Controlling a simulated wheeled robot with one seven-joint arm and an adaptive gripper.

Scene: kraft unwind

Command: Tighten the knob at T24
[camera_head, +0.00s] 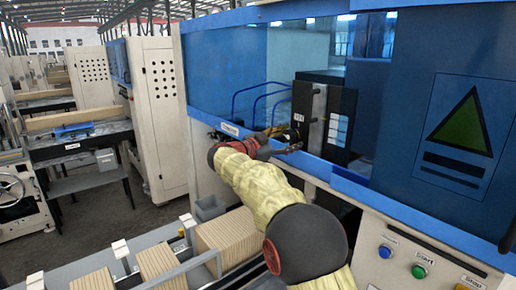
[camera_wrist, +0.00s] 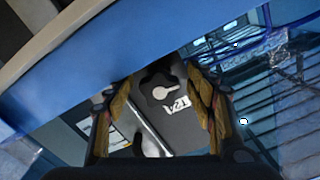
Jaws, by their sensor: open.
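In the head view the dark plate (camera_head: 309,105) stands upright in the machine's opening, with a small label (camera_head: 298,117). My gripper (camera_head: 283,141) is in front of its lower part. In the wrist view my open gripper (camera_wrist: 160,76) has one tan finger on each side of the knob. I cannot tell whether the fingers touch it.
A blue machine frame edge (camera_wrist: 75,85) crosses the wrist view close to the gripper. Blue bent rails (camera_head: 262,105) are left of the plate in the head view. A blue door (camera_head: 450,120) stands to the right. A control panel with buttons (camera_head: 418,271) is at lower right.

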